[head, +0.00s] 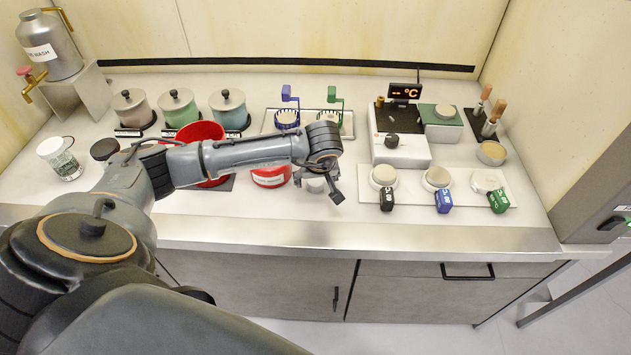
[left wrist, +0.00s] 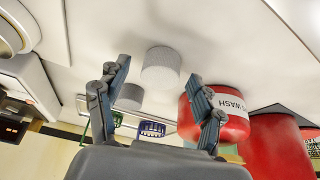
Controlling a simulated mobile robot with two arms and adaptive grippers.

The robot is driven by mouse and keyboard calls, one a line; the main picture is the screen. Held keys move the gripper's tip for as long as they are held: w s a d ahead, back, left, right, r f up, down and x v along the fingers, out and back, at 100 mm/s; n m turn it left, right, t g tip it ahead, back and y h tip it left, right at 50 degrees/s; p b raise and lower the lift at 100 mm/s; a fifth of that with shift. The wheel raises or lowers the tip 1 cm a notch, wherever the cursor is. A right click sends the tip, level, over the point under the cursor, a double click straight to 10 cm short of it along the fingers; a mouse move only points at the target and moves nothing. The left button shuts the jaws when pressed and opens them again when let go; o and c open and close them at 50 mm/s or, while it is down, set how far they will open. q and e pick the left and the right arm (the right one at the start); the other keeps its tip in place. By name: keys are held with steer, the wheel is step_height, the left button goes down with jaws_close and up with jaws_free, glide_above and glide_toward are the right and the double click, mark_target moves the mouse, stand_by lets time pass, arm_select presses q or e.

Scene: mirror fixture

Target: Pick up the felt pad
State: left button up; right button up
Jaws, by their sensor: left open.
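A short round pale grey pad (left wrist: 160,68), which looks like the felt pad, stands on the counter in the left wrist view. It shows between and beyond my open fingertips, apart from both. In the head view the pad (head: 314,186) is partly hidden by my left gripper (head: 335,182), which hangs over the counter near its front edge. My left gripper (left wrist: 160,72) is open and empty. A second, darker grey round piece (left wrist: 130,97) stands beyond the pad, partly behind a finger. My right gripper is in neither view.
A red wash container (left wrist: 212,118) stands close to the pad, beside one finger. A white board (head: 405,202) with several round pieces and coloured tags lies to the right. A rack (head: 343,128) with blue and green holders stands behind. Bare counter (head: 290,212) lies along the front edge.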

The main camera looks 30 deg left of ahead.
arm_select(q)
steer(key=c, duration=0.9)
steer(key=shift+r, duration=0.15)
steer(key=shift+c, duration=0.2)
steer(key=shift+r, duration=0.25)
step_height(320, 180, up, 2)
steer(key=shift+r+b, duration=0.1)
steer(key=shift+b, duration=0.35)
steer(key=s+d+r+b, duration=0.3)
steer(key=s+d+r, duration=0.6)
steer(key=d+r, duration=0.1)
steer(key=shift+s, duration=0.4)
